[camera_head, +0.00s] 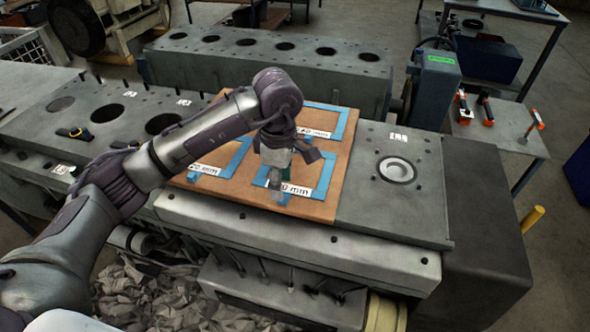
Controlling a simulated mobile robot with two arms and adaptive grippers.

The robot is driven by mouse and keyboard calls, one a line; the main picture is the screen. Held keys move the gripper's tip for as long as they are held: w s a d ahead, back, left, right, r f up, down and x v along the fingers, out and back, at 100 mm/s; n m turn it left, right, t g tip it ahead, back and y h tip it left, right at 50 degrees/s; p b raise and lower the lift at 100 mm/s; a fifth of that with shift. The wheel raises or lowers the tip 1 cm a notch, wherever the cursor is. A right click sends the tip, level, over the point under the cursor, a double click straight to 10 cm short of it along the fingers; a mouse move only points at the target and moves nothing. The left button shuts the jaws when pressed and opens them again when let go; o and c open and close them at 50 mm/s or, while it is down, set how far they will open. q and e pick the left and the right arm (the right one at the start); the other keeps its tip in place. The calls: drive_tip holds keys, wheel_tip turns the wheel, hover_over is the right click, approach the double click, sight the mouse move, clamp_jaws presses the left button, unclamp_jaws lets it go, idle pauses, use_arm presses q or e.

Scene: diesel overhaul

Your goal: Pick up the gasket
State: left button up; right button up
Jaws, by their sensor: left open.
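My left arm reaches in from the left. My left gripper (279,190) points down over the front-right blue outline on a brown board (225,204). It is open, and its fingers are small and partly blurred against the board. I cannot clearly make out a gasket. A small dark green patch shows by the fingers, but I cannot tell what it is. Blue rectangular outlines (321,181) with white labels in mm mark the board. My forearm and gripper hide part of the board. My right gripper is not in view.
The board lies on a grey engine block (395,225) with round bores. A second block (262,62) stands behind it. Orange-handled tools (487,108) lie on a side table at right.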

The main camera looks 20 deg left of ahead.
use_arm(q)
wheel_tip(320, 180, down, 3)
drive_tip(key=shift+f+p, duration=0.2)
drive_tip(key=shift+p, duration=0.55)
drive_tip(key=shift+f, duration=0.45)
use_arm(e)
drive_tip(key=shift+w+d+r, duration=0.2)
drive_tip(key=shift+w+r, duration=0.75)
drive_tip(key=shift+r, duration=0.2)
use_arm(q)
drive_tip(key=shift+c, duration=0.3)
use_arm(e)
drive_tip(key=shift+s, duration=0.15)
use_arm(q)
drive_tip(key=shift+c, duration=1.3)
clamp_jaws()
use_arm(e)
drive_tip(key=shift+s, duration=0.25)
